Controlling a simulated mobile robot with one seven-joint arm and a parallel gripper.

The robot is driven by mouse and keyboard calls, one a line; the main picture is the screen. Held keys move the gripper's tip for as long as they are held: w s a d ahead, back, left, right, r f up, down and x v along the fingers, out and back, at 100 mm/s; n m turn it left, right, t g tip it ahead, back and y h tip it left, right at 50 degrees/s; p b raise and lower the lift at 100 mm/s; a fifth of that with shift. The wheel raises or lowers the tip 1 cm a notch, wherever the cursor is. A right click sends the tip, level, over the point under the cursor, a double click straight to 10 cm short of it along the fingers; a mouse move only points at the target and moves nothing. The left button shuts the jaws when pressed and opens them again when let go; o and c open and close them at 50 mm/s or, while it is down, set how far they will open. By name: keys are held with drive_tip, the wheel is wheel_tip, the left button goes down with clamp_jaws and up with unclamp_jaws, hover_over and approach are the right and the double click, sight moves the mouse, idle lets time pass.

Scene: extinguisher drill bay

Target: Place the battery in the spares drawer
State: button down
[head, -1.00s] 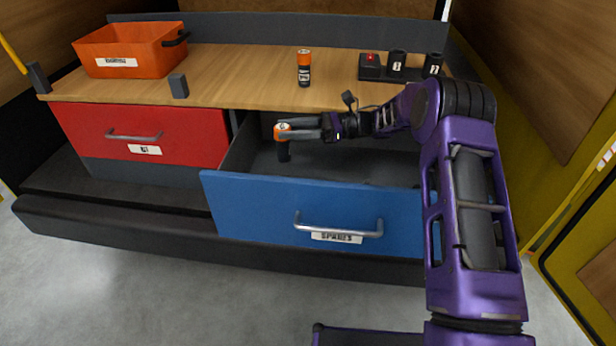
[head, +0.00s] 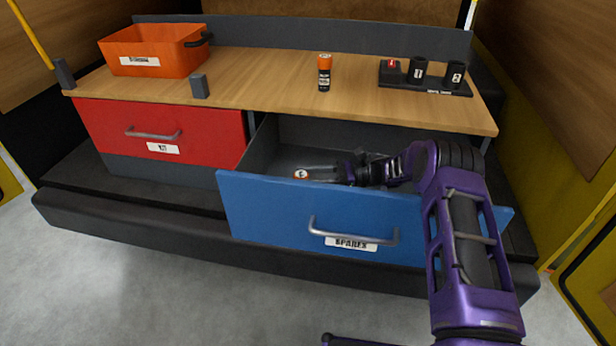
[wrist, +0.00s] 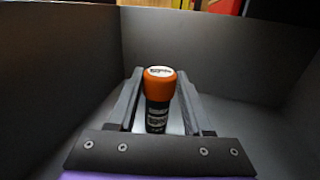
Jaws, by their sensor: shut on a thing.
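A battery with an orange top and black body (wrist: 158,100) stands upright between the fingers of my gripper (wrist: 161,110) in the wrist view. My gripper is shut on it. In the head view only the battery's orange top (head: 300,175) shows, low inside the open blue spares drawer (head: 270,208); the drawer front hides the rest. My gripper (head: 318,172) reaches into the drawer from the right. Whether the battery's base touches the drawer floor cannot be seen.
A second orange-and-black battery (head: 324,72) stands on the wooden worktop (head: 270,85). A black holder (head: 425,85) with cups is at the right. An orange bin (head: 150,50) stands at the left, above a closed red drawer (head: 160,130). Drawer walls surround my gripper.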

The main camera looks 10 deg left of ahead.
drive_tip(key=shift+c, duration=1.6)
unclamp_jaws()
drive_tip(key=v, duration=1.2)
drive_tip(key=shift+d, duration=0.1)
